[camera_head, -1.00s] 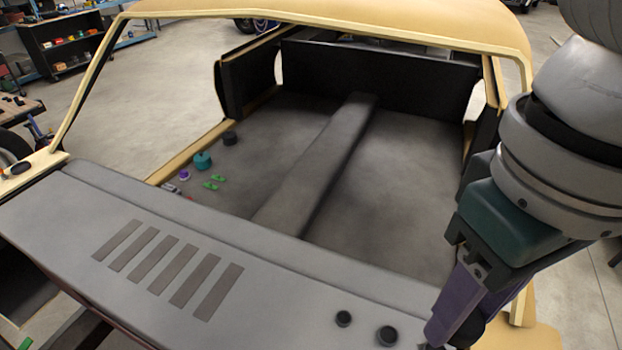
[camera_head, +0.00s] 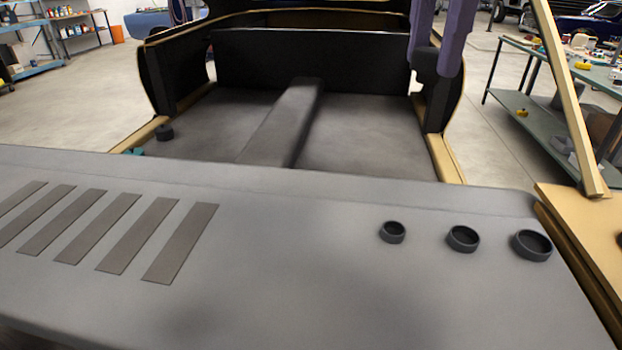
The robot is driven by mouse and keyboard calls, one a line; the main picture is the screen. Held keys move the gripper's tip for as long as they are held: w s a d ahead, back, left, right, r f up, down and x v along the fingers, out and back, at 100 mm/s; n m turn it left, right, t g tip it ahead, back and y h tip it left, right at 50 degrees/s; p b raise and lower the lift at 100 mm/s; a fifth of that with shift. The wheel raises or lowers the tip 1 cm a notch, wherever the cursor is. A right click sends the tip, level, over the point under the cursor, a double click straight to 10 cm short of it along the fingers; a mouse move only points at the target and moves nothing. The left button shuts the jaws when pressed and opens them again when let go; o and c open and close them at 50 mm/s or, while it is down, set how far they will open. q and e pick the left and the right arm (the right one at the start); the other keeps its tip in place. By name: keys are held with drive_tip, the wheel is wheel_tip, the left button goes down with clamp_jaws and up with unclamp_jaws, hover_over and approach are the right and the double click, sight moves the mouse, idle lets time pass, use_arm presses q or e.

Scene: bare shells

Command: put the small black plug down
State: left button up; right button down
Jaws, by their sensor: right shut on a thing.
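My right gripper (camera_head: 437,68) hangs in from the top edge, right of centre, with its purple fingers pointing down. It is shut on a small black plug (camera_head: 426,60), partly hidden by the fingers. The plug is held up in the air, above the car shell's grey dash panel (camera_head: 300,260) in the picture. Three round, dark, hollow fittings of growing size stand in a row on the panel: small (camera_head: 392,232), middle (camera_head: 463,239) and large (camera_head: 532,245). My left gripper is not in view.
A black cylinder (camera_head: 165,132) and a teal piece (camera_head: 133,151) lie on the shell's floor at the left. A tan pillar (camera_head: 571,100) rises at the right. A green bench (camera_head: 530,135) stands beyond it. The panel's middle is clear.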

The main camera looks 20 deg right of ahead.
drive_tip(key=shift+w+d+f+n+b, duration=0.15)
drive_tip(key=shift+w+f+n+b, duration=0.1)
drive_tip(key=shift+f+n+b, duration=0.3)
wheel_tip(320, 180, down, 5)
drive_tip(key=b, duration=0.2)
hover_over(393, 233)
wheel_tip(393, 233, down, 9)
drive_tip(key=shift+f+p, duration=0.2)
drive_tip(key=shift+p, duration=0.15)
wheel_tip(393, 233, down, 5)
drive_tip(key=shift+r, duration=0.1)
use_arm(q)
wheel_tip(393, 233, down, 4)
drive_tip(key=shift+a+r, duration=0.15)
use_arm(e)
drive_tip(key=shift+f, duration=0.25)
drive_tip(key=shift+c, duration=2.2)
unclamp_jaws()
